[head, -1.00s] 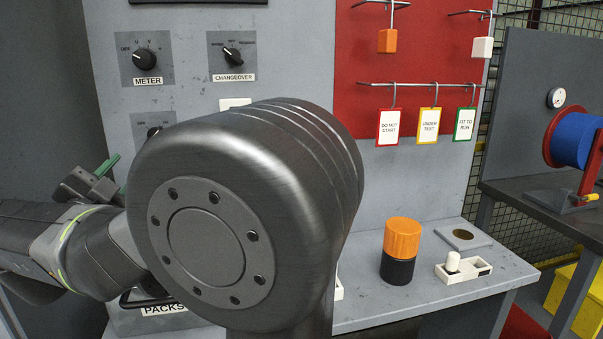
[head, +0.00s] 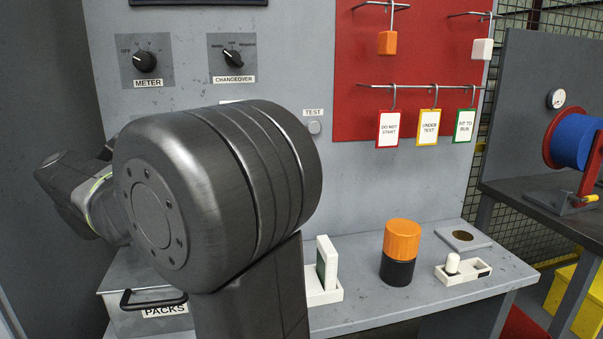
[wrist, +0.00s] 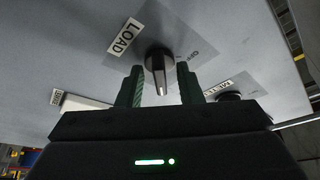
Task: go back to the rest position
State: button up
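My gripper (wrist: 158,88) is in the wrist view, its two dark, green-lined fingers apart and with nothing held between them. A black knob (wrist: 158,72) labelled LOAD shows in the gap between the fingertips, against the grey panel; its exact distance from the fingers is hard to tell. In the head view my arm's large dark joint fills the left middle, and my gripper is hidden there.
The grey panel has a METER knob (head: 145,61), a CHANGEOVER knob (head: 233,58) and a TEST button (head: 314,128). Right of my arm on the bench stand a white-and-green pack (head: 327,263), an orange-and-black cylinder (head: 401,252) and a white tray (head: 463,272). Tags hang on the red board (head: 420,65).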

jog(key=n+y, duration=0.1)
jog(key=n, duration=0.2)
jog(key=n+y, duration=0.2)
jog(key=n, duration=0.2)
jog(key=n+y+b, duration=0.1)
jog(key=n+y, duration=0.1)
jog(key=n, duration=0.2)
jog(key=shift+s+d+f+t, duration=0.1)
jog(key=shift+d+f+t, duration=0.1)
jog(key=shift+t, duration=0.2)
jog(key=shift+r, duration=0.15)
